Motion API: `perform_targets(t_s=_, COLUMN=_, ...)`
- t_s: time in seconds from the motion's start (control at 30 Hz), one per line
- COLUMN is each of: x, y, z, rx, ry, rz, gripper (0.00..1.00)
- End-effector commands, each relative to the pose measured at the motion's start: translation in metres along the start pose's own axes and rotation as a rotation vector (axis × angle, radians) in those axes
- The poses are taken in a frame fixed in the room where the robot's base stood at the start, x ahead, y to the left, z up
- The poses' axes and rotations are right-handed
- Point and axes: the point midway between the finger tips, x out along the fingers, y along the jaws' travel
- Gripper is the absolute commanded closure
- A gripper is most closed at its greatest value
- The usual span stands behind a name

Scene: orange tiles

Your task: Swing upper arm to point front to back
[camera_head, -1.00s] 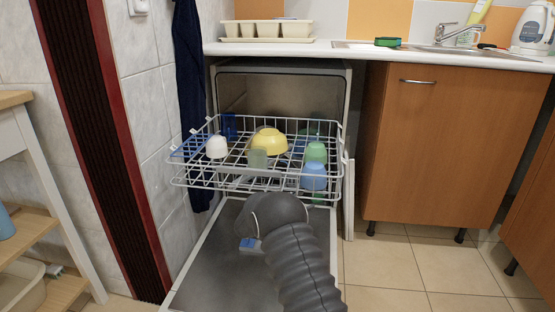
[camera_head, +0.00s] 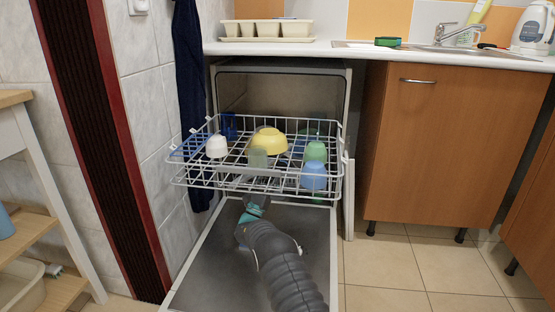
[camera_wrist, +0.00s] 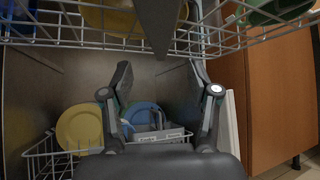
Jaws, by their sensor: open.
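The upper spray arm (camera_wrist: 160,22) appears in the wrist view as a dark grey bar hanging below the upper rack at the top middle. Its near end reaches down toward the space between my fingers, and its far part is cut off by the frame. My gripper (camera_wrist: 160,78) is open, its two dark fingers apart on either side and below the bar's end, with nothing held. Whether a finger touches the bar I cannot tell. In the head view my gripper is under the front of the upper rack (camera_head: 205,185), partly hidden by my own arm.
The upper rack holds a yellow bowl (camera_head: 268,141), a white cup (camera_head: 217,147) and a blue cup (camera_head: 314,175). The lower rack (camera_wrist: 48,150) holds a yellow plate (camera_wrist: 80,128) and a blue plate (camera_wrist: 146,116). The dishwasher door (camera_head: 205,275) lies open below my arm.

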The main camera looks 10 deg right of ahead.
Motion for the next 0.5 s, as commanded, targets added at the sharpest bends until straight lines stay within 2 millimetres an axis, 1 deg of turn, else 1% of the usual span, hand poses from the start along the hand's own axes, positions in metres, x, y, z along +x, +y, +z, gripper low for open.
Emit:
perform_targets(t_s=0.03, x=0.011, y=-0.001, z=0.000, rx=0.001, ry=-0.002, rz=-0.003, gripper=0.39)
perform_targets(t_s=0.1, x=0.024, y=-0.001, z=-0.001, rx=0.001, ry=-0.002, rz=-0.004, gripper=0.39)
perform_targets(t_s=0.3, x=0.056, y=-0.001, z=-0.001, rx=0.000, ry=0.000, rz=-0.002, gripper=0.39)
perform_targets(t_s=0.4, x=0.067, y=-0.001, z=-0.001, rx=0.001, ry=0.001, rz=-0.002, gripper=0.39)
perform_targets(t_s=0.5, x=0.075, y=0.000, z=-0.001, rx=0.000, ry=0.001, rz=-0.001, gripper=0.39)
